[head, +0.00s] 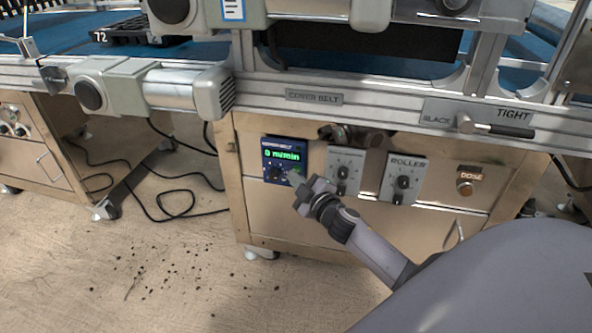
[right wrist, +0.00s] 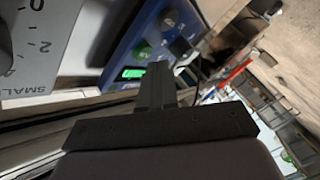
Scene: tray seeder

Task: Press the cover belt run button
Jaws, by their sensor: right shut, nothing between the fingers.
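The blue cover belt panel (head: 284,150) is on the front of the metal cabinet, with a green display (head: 283,157) reading "0 m/min". My right gripper (head: 299,183) is shut and empty, its tips at the panel's lower right corner and hiding part of it. In the right wrist view the shut fingers (right wrist: 158,78) point at the blue panel (right wrist: 133,33). I cannot tell whether the tips touch the panel. My left gripper is not in view.
To the panel's right are a grey dial plate (head: 344,168), the ROLLER dial plate (head: 404,178) and the DOSE button (head: 466,187). A metal rail with a COVER BELT label (head: 314,97) and a lever (head: 490,127) runs above. Black cables (head: 165,205) lie on the floor.

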